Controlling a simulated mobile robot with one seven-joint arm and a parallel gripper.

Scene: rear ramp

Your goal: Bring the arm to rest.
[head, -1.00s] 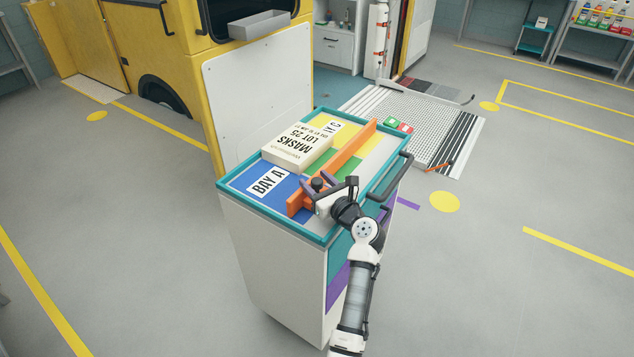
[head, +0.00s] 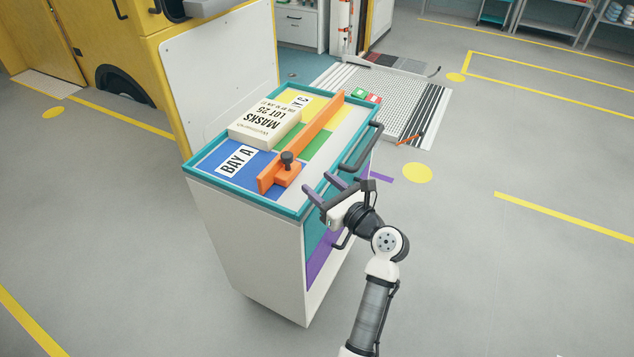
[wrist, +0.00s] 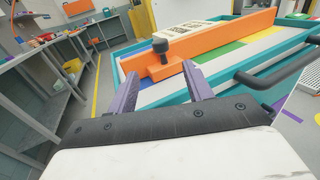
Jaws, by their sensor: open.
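My gripper (head: 321,188) is open and empty, just off the right edge of the cart (head: 243,206). Its two purple fingers also show in the wrist view (wrist: 160,88), spread apart with nothing between them. The orange divider (head: 313,137) with its black knob (head: 287,159) lies across the cart's top, apart from the fingers. It also shows ahead of the fingers in the wrist view (wrist: 220,38). A white masks box (head: 264,128) lies on the top, left of the divider.
A black handle (head: 361,149) sticks out from the cart's right side, close to my gripper. A yellow vehicle (head: 130,50) stands behind the cart, and a ramp (head: 385,100) lies at the back right. The floor to the right is clear.

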